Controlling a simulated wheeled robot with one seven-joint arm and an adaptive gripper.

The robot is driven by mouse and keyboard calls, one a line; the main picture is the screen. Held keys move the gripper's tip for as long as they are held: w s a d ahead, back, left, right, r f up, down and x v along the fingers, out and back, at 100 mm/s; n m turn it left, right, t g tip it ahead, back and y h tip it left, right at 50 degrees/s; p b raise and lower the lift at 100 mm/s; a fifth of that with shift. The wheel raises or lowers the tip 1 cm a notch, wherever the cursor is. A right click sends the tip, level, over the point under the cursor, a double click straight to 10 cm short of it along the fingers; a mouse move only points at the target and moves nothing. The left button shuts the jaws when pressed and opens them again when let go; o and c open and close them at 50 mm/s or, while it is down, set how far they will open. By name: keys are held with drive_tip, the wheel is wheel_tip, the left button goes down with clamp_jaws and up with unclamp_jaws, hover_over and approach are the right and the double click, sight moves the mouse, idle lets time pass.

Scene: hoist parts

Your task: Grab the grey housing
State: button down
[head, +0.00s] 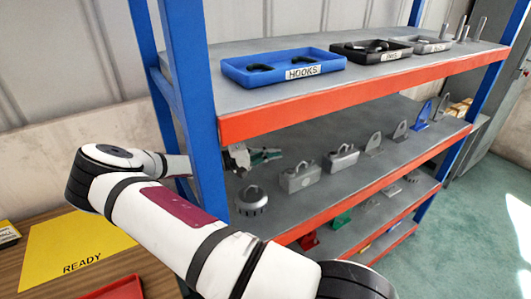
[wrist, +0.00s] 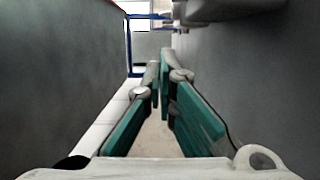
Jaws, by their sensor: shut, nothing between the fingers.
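My gripper (head: 265,156), with green finger pads, is between the middle shelf and the shelf above, near the left blue post. Its fingers also show in the wrist view (wrist: 160,78), drawn together with nothing between them. On the middle shelf, two grey block-shaped bodies with loops on top, a nearer one (head: 299,178) and a farther one (head: 342,158), stand upright to the right of my gripper. A round grey toothed part (head: 251,201) sits below it, nearer the shelf's left end. I cannot tell which is named the housing. My gripper touches none of them visibly.
Grey upright brackets (head: 374,144) and a blue one (head: 421,117) stand farther right on the middle shelf. The upper shelf's orange edge (head: 360,92) overhangs the gripper. A blue hooks tray (head: 284,67) sits above. A blue post (head: 196,110) stands close beside my arm.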

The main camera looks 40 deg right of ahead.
sight(301, 172)
drive_tip(key=x, duration=0.3)
drive_tip(key=shift+s+d+p, duration=0.25)
drive_tip(key=shift+d+p, duration=0.05)
drive_tip(key=shift+p, duration=0.1)
drive_tip(key=s, duration=0.1)
drive_tip(key=s+p, duration=0.1)
drive_tip(key=s, duration=0.1)
drive_tip(key=shift+a+r+p, duration=0.1)
drive_tip(key=shift+a+p, duration=0.05)
drive_tip(key=shift+p, duration=0.15)
drive_tip(key=shift+s+a, duration=0.1)
drive_tip(key=shift+s, duration=0.4)
drive_tip(key=s+p, duration=0.2)
drive_tip(key=s, duration=0.1)
drive_tip(key=shift+s+a, duration=0.15)
drive_tip(key=shift+a, duration=0.25)
